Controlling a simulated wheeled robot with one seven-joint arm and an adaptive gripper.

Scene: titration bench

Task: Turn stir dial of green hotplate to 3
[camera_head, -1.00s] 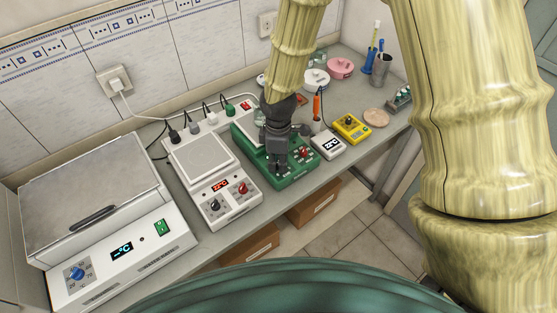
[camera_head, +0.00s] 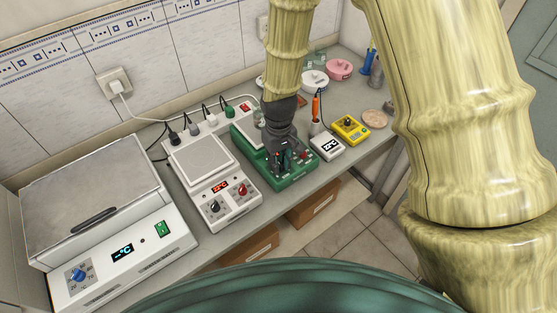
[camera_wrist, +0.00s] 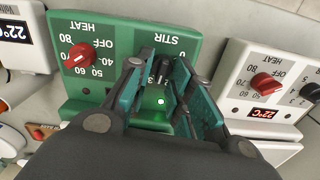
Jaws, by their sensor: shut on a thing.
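The green hotplate (camera_head: 292,179) stands on the bench, with my gripper (camera_head: 282,170) over the left part of its front panel. In the wrist view, the panel (camera_wrist: 120,38) appears upside down, with a red HEAT dial (camera_wrist: 77,57) and a STIR scale. The dark stir dial (camera_wrist: 161,70) sits between my gripper's teal finger pads (camera_wrist: 157,85), and the gripper is shut on it. The fingers hide most of the dial and scale, so I cannot tell its setting. A small green light (camera_wrist: 161,101) glows between the fingers.
A white hotplate (camera_head: 237,205) stands close on the left, with a large white heating unit (camera_head: 50,278) farther left. A small white meter (camera_head: 327,147) and a yellow device (camera_head: 351,129) stand on the right. Cables and a power strip run behind.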

